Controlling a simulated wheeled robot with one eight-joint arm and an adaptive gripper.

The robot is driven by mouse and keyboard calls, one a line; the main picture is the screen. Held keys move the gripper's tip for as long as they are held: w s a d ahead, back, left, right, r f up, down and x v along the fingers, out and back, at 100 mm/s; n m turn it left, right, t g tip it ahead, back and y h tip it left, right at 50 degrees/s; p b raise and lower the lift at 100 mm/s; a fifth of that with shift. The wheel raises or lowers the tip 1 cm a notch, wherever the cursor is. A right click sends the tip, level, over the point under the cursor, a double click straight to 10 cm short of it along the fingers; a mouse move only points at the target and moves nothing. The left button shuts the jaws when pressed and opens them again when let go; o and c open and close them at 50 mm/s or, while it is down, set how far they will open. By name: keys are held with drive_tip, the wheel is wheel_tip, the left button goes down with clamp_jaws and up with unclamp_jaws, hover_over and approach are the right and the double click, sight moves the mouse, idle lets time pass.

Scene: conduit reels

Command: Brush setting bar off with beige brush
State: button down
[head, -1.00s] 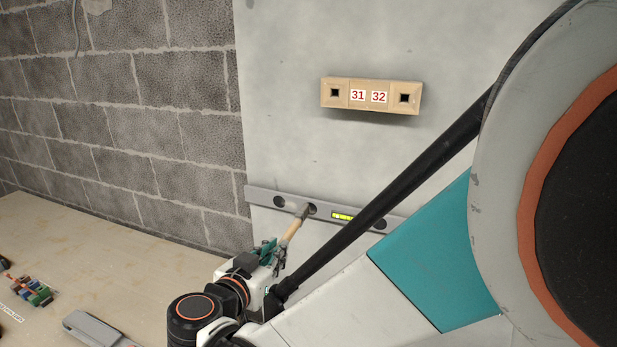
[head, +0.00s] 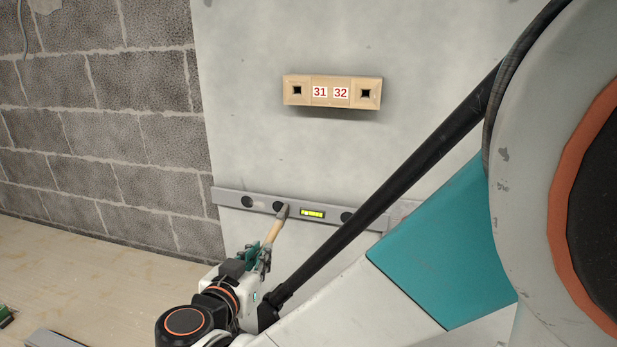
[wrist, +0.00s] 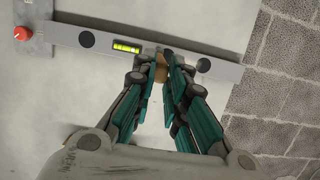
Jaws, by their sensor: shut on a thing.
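The setting bar (head: 230,198) is a long grey bar with dark round holes and a yellow-green vial, fixed across the pale wall panel. It also crosses the top of the wrist view (wrist: 180,58). A faint pale patch shows on it between its two left holes in the head view. My gripper (head: 265,252) is shut on the beige brush (head: 274,232). The brush tilts up, with its dark head at the bar by the second hole, left of the vial. I cannot tell whether it touches. In the wrist view the fingers (wrist: 163,66) hide most of the brush.
A wooden block labelled 31 and 32 (head: 331,92) with two square holes sticks out above the bar. A red knob (wrist: 22,33) sits on a grey plate at the bar's end. A brick wall (head: 100,110) and a wooden worktop (head: 90,270) lie to the left.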

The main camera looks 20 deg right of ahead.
drive_tip(key=f+v, duration=0.2)
drive_tip(key=v, duration=0.6)
drive_tip(key=shift+s+a, duration=0.3)
drive_tip(key=shift+s, duration=0.25)
idle(0.3)
drive_tip(key=r+x, duration=0.2)
drive_tip(key=x, duration=0.6)
drive_tip(key=shift+w+d, duration=0.3)
drive_tip(key=shift+w, duration=0.25)
drive_tip(key=shift+f, duration=0.1)
